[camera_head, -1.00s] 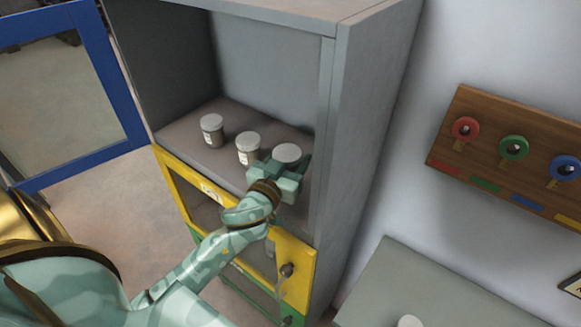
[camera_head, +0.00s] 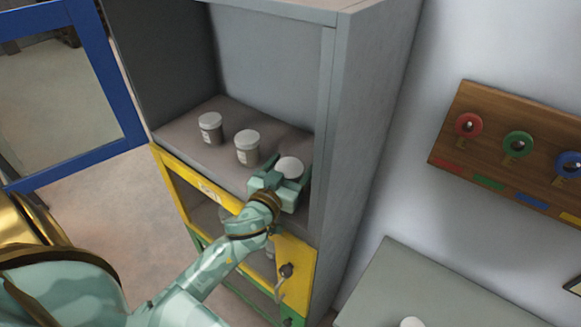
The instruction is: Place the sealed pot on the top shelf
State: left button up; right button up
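The sealed pot (camera_head: 290,167) has a pale round lid and is at the right front of the open top shelf (camera_head: 196,160). My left gripper (camera_head: 287,177) reaches in from the front, with its fingers on both sides of the pot, and appears shut on it. The fingers hide most of the pot's body, and I cannot tell whether its base touches the shelf. My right gripper is not in view.
Two lidded pots stand upright on the same shelf, one at the left (camera_head: 210,128) and one in the middle (camera_head: 247,147). A blue-framed door (camera_head: 105,75) stands open at left. The cabinet's right wall (camera_head: 360,130) is close to my gripper. A yellow door (camera_head: 297,262) is below.

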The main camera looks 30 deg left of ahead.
pick_arm(q)
jog(key=shift+r, duration=0.25)
jog(key=shift+r+p, duration=0.5)
jog(key=shift+p, duration=0.15)
jog(key=s+d+b, duration=0.1)
jog(key=s+b, duration=0.2)
jog(key=s, duration=0.9)
jog(key=shift+d, duration=0.15)
